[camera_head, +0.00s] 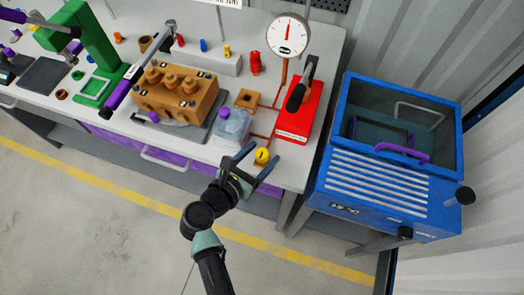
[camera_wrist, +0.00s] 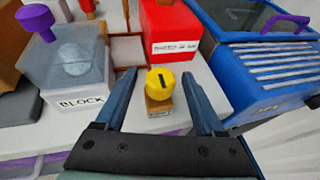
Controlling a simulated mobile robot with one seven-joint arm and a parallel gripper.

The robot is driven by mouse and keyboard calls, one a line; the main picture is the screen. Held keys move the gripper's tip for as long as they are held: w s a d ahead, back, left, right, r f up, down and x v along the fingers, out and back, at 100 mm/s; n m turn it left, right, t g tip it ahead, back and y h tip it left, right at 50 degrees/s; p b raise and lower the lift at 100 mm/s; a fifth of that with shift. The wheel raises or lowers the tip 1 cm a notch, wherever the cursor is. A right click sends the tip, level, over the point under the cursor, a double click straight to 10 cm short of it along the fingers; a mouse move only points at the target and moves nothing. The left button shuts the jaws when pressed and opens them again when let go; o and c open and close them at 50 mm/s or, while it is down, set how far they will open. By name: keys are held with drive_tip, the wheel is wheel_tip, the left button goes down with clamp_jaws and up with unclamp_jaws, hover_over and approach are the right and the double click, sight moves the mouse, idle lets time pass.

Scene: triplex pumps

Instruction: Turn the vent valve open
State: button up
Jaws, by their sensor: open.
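The vent valve shows as a round yellow knob (camera_head: 262,156) with a dark mark on it, near the front right edge of the bench. In the wrist view the knob (camera_wrist: 160,83) sits on a small tan block (camera_wrist: 159,106) with a label too small to read. My gripper (camera_head: 258,162) is open around the knob's near side in the head view. In the wrist view its two fingers (camera_wrist: 160,88) stand to the left and right of the knob, with a gap on each side. Neither finger appears to touch it.
A clear box marked BLOCK (camera_wrist: 68,72) with a purple knob stands left of the valve. A red hand pump (camera_head: 300,108) stands behind it, near a white gauge (camera_head: 288,36). A blue cabinet (camera_head: 385,170) stands right of the bench (camera_head: 292,160).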

drive_tip(key=shift+w+d+f, duration=0.15)
drive_tip(key=shift+w+d, duration=0.1)
drive_tip(key=shift+w, duration=0.05)
clamp_jaws()
